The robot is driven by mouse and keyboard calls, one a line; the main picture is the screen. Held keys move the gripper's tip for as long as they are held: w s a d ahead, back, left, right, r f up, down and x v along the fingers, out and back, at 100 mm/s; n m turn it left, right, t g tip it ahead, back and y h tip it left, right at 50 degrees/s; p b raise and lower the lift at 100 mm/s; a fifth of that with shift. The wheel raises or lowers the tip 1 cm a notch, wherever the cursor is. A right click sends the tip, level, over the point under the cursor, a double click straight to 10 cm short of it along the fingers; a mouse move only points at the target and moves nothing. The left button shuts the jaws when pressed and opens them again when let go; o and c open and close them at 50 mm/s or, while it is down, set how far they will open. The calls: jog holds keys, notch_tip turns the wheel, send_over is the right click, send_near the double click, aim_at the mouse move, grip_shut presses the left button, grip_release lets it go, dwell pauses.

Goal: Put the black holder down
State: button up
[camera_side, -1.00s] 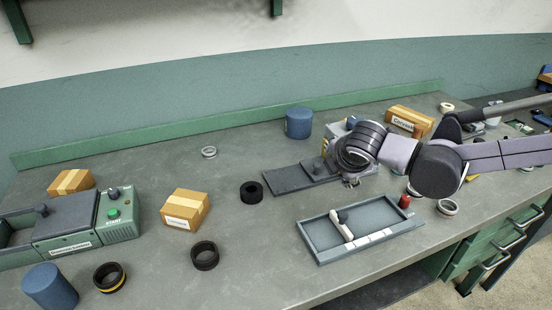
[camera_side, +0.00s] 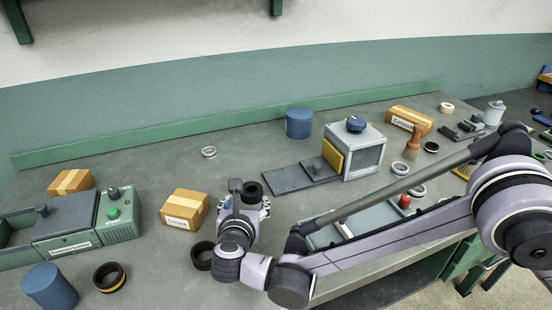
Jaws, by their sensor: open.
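A plain black ring-shaped holder (camera_side: 252,188) is in the middle of the table, right of the nearer cardboard box. It appears to rest on the tabletop, though its lower part is hidden behind my gripper (camera_side: 246,204). My gripper is open, low at this holder, with its fingers seeming to lie to either side; I cannot tell whether they touch it. A second black holder (camera_side: 200,256) lies nearer the front, partly covered by my wrist. A third black holder with a yellow band (camera_side: 110,277) lies at the front left.
A cardboard box (camera_side: 185,209) stands close left of my gripper. The green START machine (camera_side: 118,215) and a blue cylinder (camera_side: 49,287) are at the left. A grey box with a blue knob (camera_side: 362,150) stands right. My arm crosses over a grey tray (camera_side: 375,217).

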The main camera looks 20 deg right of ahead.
aim_at(251, 189)
jog(key=x, duration=0.9)
jog(key=shift+d+f, duration=0.15)
jog(key=shift+d, duration=0.1)
jog(key=c, duration=1.1)
jog(key=shift+r, duration=0.4)
jog(key=r, duration=0.3)
jog(key=shift+d+r, duration=0.3)
jog(key=shift+r, duration=0.1)
jog(key=d+r, duration=0.6)
jog(key=d, duration=0.5)
jog(key=s+d+r+n+y, duration=0.1)
jog(key=s+d, duration=1.4)
jog(key=d, duration=0.4)
jog(key=shift+s+d, duration=0.25)
